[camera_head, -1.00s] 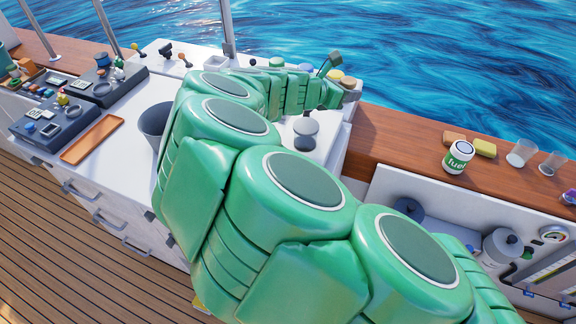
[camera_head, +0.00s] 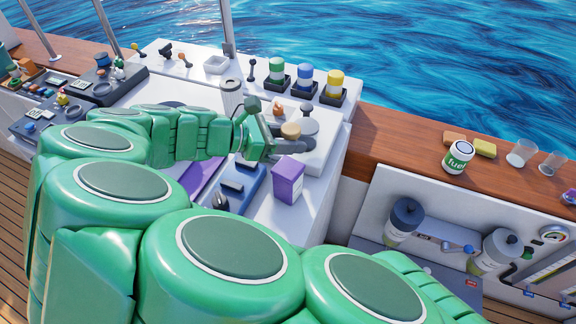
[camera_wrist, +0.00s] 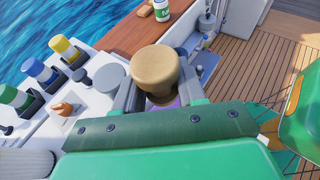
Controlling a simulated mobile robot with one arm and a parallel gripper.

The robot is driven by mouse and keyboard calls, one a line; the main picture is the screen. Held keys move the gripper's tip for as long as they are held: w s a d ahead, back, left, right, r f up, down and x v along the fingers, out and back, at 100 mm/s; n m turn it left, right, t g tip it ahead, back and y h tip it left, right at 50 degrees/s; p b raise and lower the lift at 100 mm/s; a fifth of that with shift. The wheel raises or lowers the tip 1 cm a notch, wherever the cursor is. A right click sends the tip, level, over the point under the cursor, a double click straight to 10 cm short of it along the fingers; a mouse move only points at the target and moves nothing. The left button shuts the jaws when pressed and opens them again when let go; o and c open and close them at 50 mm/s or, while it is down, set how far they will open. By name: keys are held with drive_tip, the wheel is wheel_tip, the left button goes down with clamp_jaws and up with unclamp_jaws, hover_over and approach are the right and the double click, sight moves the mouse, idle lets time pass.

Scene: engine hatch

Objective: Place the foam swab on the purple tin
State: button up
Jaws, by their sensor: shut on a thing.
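The foam swab (camera_head: 291,130) has a round tan head and is held in my gripper (camera_head: 274,140). The wrist view shows the swab (camera_wrist: 156,70) large between my two grey fingers (camera_wrist: 158,92), which are shut on it. Its lower part is mostly hidden there. The purple tin (camera_head: 287,183) stands upright on the white counter, just below and in front of the swab in the head view. In the wrist view only a purple sliver of the tin (camera_wrist: 170,103) shows beneath the swab. The swab appears apart from the tin, above it.
A blue device (camera_head: 238,186) lies left of the tin. Green, blue and yellow bottles (camera_head: 305,80) stand in dark holders behind. A grey round knob (camera_head: 309,126) and an orange piece (camera_head: 278,108) are close to my gripper. A fuel can (camera_head: 458,157) stands on the wooden ledge.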

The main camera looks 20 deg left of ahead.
sight(288, 167)
drive_tip(key=shift+s+f, duration=0.2)
drive_tip(key=shift+s, duration=0.2)
drive_tip(key=shift+f, duration=2.3)
drive_tip(key=shift+f, duration=0.1)
drive_tip(key=o, duration=1.1)
drive_tip(key=v, duration=1.2)
drive_tip(key=shift+w+a, duration=0.1)
